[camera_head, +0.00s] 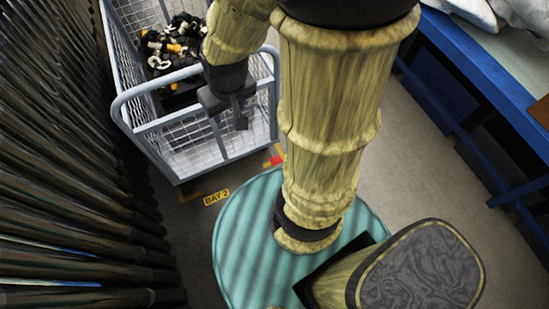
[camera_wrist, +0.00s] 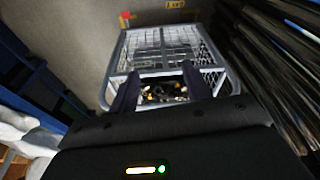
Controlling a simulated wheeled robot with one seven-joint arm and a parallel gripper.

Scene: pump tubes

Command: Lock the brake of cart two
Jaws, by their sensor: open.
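A grey wire-mesh cart (camera_head: 170,130) stands at the upper left in the head view, beside a yellow "BAY 2" floor label (camera_head: 216,197). It also shows in the wrist view (camera_wrist: 165,36). A small red piece with yellow beside it (camera_head: 274,161) sits low by the cart's near right corner; it also shows at the top of the wrist view (camera_wrist: 125,16). I cannot tell whether it is the brake. My gripper (camera_head: 228,120) is open and empty, over the cart's near part in the head view. Its two dark fingers frame the cart in the wrist view (camera_wrist: 160,72).
Black, white and yellow parts (camera_head: 172,42) lie in the cart. Dark tubes (camera_head: 70,170) stand close along the left. A blue bench frame (camera_head: 480,70) with white bags (camera_head: 475,12) is at the right. Grey floor (camera_head: 400,150) is clear between my arm and the bench.

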